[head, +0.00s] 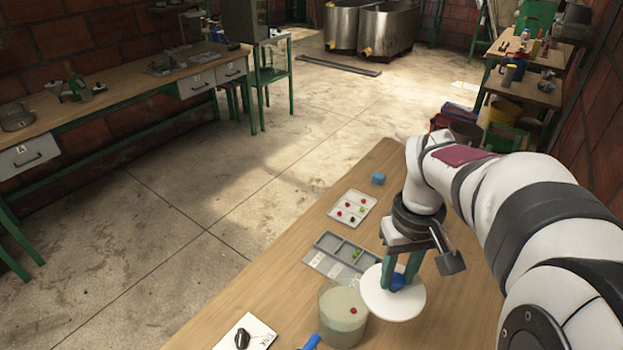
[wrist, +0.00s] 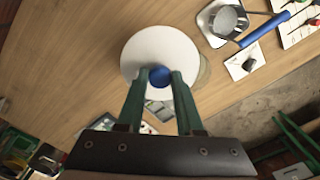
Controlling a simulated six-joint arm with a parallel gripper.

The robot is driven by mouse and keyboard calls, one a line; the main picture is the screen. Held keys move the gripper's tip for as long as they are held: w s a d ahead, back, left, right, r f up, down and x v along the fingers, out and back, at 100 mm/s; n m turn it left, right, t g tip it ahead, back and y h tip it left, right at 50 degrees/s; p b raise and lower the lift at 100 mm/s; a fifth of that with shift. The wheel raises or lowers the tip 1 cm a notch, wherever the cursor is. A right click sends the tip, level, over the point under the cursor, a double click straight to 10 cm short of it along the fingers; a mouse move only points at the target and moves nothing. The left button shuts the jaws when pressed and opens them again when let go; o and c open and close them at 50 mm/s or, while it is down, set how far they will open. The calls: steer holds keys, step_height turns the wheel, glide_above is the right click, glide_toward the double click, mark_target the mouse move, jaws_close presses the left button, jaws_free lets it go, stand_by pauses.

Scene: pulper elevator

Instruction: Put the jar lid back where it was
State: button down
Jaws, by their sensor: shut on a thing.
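The jar lid (head: 376,302) is a white disc with a blue knob. My gripper (head: 402,279) is shut on the knob, with a green finger on either side of it. The lid also shows in the wrist view (wrist: 150,48), beyond my fingertips (wrist: 160,76). The clear jar (head: 340,318) stands open on the table, left of the lid in the head view. In the wrist view the lid hides most of the jar. I cannot tell the lid's exact height above the table.
A grey compartment tray (head: 318,262) and a white card with cherries (head: 346,212) lie behind the jar. A lettered card (head: 262,330) with a dark object and a blue handle (wrist: 262,31) lie near the jar.

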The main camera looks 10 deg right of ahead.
steer(key=w+a+f, duration=0.4)
steer(key=a+f, duration=0.2)
steer(key=f, duration=0.3)
steer(key=shift+w+a, duration=0.4)
steer(key=c, duration=0.6)
jaws_free()
steer(key=shift+o, duration=0.2)
step_height(320, 180, up, 12)
steer(key=s+a+f+m+y, duration=0.1)
steer(key=s+a+f+m, duration=0.1)
steer(key=s, duration=0.9)
steer(key=s+a+f+m, duration=0.2)
steer(key=s+a+m, duration=0.1)
steer(key=s, duration=0.8)
steer(key=shift+s+a+f+m+y, duration=0.2)
steer(key=shift+s+a+m+y, duration=0.15)
steer(key=shift+a, duration=0.3)
